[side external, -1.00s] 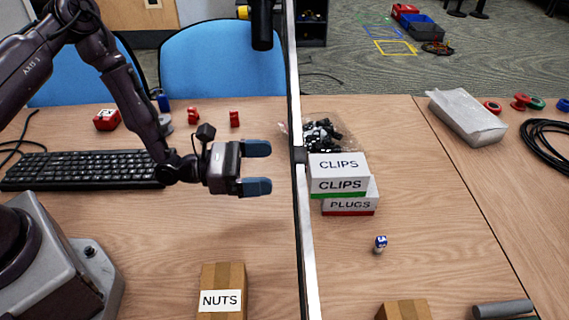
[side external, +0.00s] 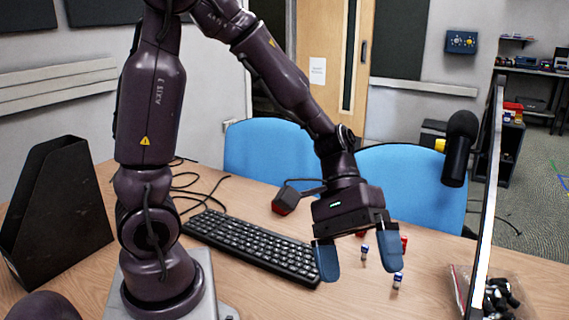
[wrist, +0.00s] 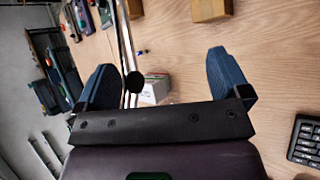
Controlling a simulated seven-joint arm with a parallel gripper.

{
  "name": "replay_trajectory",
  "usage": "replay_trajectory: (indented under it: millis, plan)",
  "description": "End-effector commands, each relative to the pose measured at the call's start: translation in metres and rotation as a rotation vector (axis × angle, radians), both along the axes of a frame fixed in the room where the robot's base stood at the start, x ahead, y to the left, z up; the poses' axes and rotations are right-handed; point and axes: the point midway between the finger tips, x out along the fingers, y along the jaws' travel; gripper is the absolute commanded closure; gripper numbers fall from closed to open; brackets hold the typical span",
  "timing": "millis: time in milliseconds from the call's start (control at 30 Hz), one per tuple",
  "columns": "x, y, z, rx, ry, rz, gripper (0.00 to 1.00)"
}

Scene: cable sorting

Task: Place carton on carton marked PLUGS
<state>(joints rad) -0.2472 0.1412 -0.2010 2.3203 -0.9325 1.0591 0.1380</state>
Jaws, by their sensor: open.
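My gripper (side external: 358,268) is open and empty, its blue fingers pointing down above the table beside the keyboard. It also shows open in the wrist view (wrist: 166,82). In the wrist view a small white carton (wrist: 155,91) with a green edge shows far off between the fingers, partly behind the black microphone. Its lettering is too small to read, and I cannot tell whether another carton is under it. The carton marked PLUGS cannot be made out now. No carton shows in the side view.
A keyboard (side external: 255,248) lies left of my gripper. Small blue-and-white items (side external: 397,281) stand near the fingers. An upright pole (side external: 486,205), a microphone (side external: 460,147) and a clear bag of black parts (side external: 497,296) are to the right. Brown boxes (wrist: 211,9) show in the wrist view.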

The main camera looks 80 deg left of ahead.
Motion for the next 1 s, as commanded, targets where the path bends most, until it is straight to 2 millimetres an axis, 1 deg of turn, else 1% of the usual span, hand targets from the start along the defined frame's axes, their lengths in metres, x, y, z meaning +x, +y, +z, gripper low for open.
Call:
replay_trajectory:
  millis: [33, 200, 400, 500, 667, 1000]
  plan:
    - [-0.010, 0.007, 0.012, 0.094, -0.081, -0.057, 0.06]
    - [-0.038, 0.043, 0.043, 0.414, -0.326, -0.210, 0.06]
    - [-0.061, 0.084, 0.079, 0.722, -0.593, -0.296, 0.06]
    - [-0.068, 0.097, 0.091, 0.818, -0.678, -0.311, 0.06]
    - [-0.072, 0.107, 0.100, 0.888, -0.739, -0.318, 0.06]
    - [-0.072, 0.108, 0.101, 0.893, -0.741, -0.319, 0.06]
